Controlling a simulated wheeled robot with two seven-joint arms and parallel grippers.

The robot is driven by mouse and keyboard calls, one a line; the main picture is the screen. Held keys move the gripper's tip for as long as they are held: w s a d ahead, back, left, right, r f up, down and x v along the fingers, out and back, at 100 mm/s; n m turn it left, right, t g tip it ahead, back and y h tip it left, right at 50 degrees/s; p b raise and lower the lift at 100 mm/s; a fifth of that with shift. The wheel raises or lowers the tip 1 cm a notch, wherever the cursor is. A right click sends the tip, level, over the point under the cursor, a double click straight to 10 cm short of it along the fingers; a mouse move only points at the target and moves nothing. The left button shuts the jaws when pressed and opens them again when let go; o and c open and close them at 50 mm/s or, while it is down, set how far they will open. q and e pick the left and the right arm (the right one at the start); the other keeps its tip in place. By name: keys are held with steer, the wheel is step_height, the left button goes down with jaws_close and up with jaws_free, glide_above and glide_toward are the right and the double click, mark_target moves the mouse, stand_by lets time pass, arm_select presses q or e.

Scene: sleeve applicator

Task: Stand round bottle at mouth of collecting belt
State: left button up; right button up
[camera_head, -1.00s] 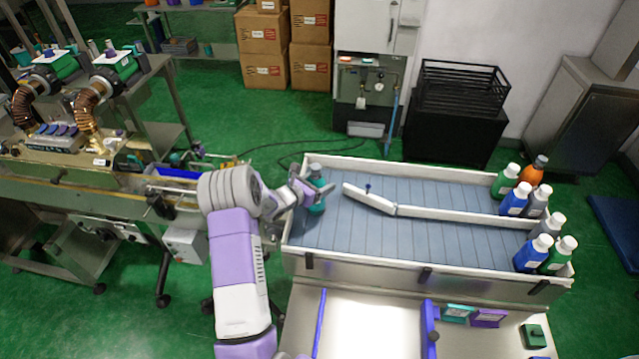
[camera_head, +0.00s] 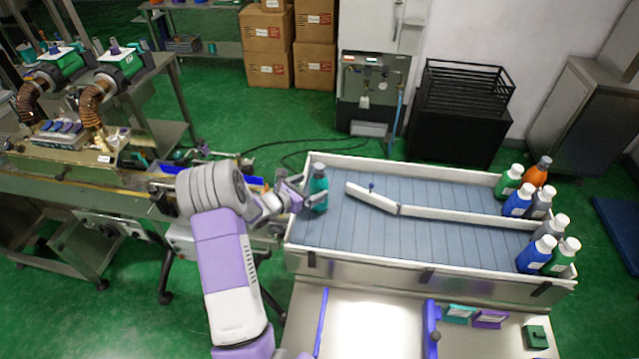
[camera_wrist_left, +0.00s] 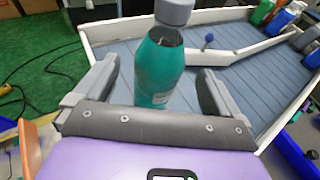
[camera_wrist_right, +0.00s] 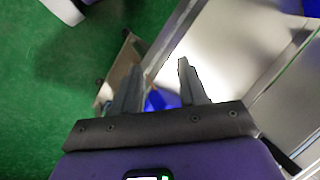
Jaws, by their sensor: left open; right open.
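A teal round bottle with a grey cap (camera_head: 318,190) stands upright at the left end of the grey slatted collecting belt (camera_head: 400,238). My left gripper (camera_head: 306,199) is open at the bottle's left side. In the left wrist view the bottle (camera_wrist_left: 160,68) stands just ahead of and between the spread fingers (camera_wrist_left: 155,88), with gaps on both sides. The bottle's base is partly hidden by the gripper body there. My right gripper (camera_wrist_right: 158,88) is open and empty in the right wrist view; it is not seen in the head view.
A white divider with an angled tip (camera_head: 372,199) splits the belt into two lanes. Several blue, green, grey and orange bottles (camera_head: 540,255) stand at the belt's right end. A bright white panel (camera_head: 372,325) lies in front. Low white walls edge the belt.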

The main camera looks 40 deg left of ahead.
arm_select(q)
steer(key=v, duration=0.5)
steer(key=shift+s+r, duration=0.1)
steer(key=shift+s, duration=0.15)
